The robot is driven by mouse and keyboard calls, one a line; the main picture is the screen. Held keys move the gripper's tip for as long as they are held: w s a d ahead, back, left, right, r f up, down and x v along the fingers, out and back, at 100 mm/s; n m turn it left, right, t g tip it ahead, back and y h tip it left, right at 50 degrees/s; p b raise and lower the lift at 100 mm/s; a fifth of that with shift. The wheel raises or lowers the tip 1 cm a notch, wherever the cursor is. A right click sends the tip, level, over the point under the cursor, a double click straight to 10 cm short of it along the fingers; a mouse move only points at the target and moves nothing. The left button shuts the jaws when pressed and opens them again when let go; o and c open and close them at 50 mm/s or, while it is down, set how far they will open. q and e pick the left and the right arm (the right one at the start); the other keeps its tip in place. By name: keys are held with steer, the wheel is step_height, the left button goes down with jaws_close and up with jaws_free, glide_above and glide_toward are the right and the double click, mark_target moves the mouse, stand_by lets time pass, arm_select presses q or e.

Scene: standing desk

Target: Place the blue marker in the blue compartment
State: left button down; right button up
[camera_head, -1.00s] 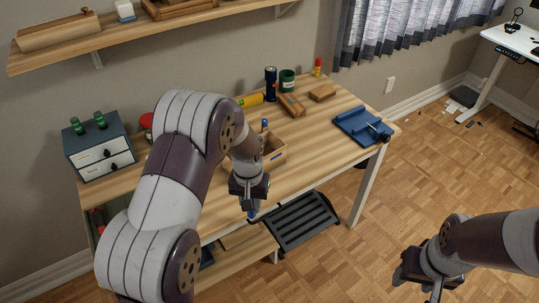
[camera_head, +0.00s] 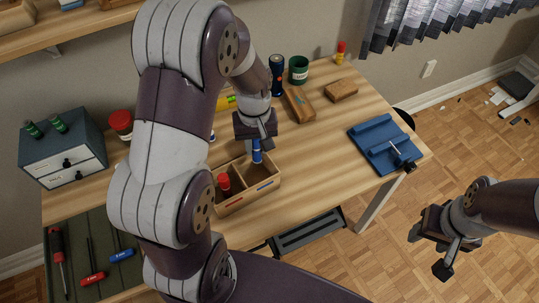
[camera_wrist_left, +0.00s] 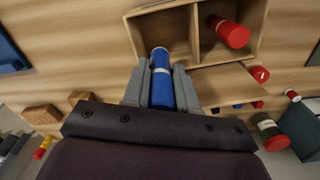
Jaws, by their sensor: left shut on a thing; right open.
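My left gripper (camera_head: 257,143) is shut on the blue marker (camera_head: 257,153) and holds it upright over the right compartment of the wooden box (camera_head: 247,198). A blue mark is on that compartment's front wall. A red marker (camera_head: 224,181) stands in the left compartment, whose front mark is red. In the left wrist view, the blue marker (camera_wrist_left: 161,82) is between the fingers and overlaps the edge of the empty compartment (camera_wrist_left: 158,32); I cannot tell how deep its tip is. The red marker (camera_wrist_left: 229,32) is across the divider. My right gripper (camera_head: 440,255) is open and empty, off the desk.
A blue vise-like tool (camera_head: 380,145) lies at the desk's right. Wooden blocks (camera_head: 299,104), a dark flashlight (camera_head: 277,76) and a green can (camera_head: 298,69) stand behind the box. A drawer cabinet (camera_head: 62,148) and screwdrivers (camera_head: 93,277) are on the left. Desk right of the box is clear.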

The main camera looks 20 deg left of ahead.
mark_target(256, 163)
arm_select(q)
steer(key=f, duration=0.6)
steer(key=s+f, duration=0.1)
steer(key=f, duration=0.2)
steer(key=shift+s+f, duration=0.1)
steer(key=shift+s+b, duration=0.15)
steer(key=shift+b, duration=0.15)
arm_select(e)
steer(key=shift+s, duration=0.75)
arm_select(q)
steer(key=c, duration=0.9)
jaws_free()
steer(key=shift+f, duration=0.1)
steer(key=shift+r, duration=0.2)
step_height(256, 163, up, 12)
steer(key=s+d+r+m+t+p, duration=0.1)
steer(key=s+d+r+m+p, duration=0.2)
steer(key=s, duration=0.6)
steer(key=shift+d+r+m+t, duration=0.3)
steer(key=shift+d+r+m, duration=0.25)
steer(key=shift+d+m, duration=1)
arm_select(e)
steer(key=shift+r, duration=1.55)
